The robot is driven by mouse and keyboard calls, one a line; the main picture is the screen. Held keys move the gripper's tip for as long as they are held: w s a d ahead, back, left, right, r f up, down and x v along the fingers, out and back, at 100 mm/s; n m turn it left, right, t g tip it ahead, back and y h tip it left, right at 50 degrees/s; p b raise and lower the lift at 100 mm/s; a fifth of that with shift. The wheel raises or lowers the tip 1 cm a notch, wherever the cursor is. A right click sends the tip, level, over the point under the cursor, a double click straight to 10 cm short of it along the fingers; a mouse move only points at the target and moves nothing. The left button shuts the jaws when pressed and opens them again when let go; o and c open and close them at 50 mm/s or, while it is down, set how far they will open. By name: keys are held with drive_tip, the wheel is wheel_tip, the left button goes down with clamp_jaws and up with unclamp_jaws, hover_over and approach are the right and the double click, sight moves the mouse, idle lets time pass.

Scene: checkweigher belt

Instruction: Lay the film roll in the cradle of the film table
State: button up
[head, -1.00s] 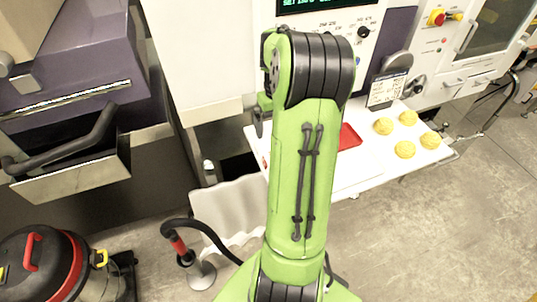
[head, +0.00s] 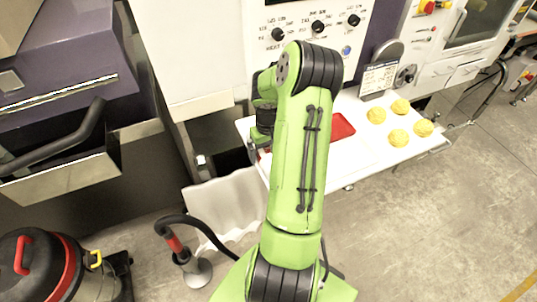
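I cannot make out a film roll or its cradle for certain in the head view. A white table (head: 350,178) juts from the machine behind and to the right of my arm; I cannot tell if it is the film table. My green arm covers its left part. Only dark wrist or gripper parts (head: 262,135) show at the left of my arm, over the table's left end. The fingers are hidden, so I cannot see whether they hold anything.
Several yellow round items (head: 398,137) and a red tray (head: 341,127) lie on the table. A printed card (head: 378,78) stands at its back beside a grey disc (head: 388,50). A vacuum cleaner (head: 35,268) and a hose stand (head: 197,272) occupy the lower left floor.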

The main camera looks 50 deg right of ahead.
drive_tip(key=c, duration=1.4)
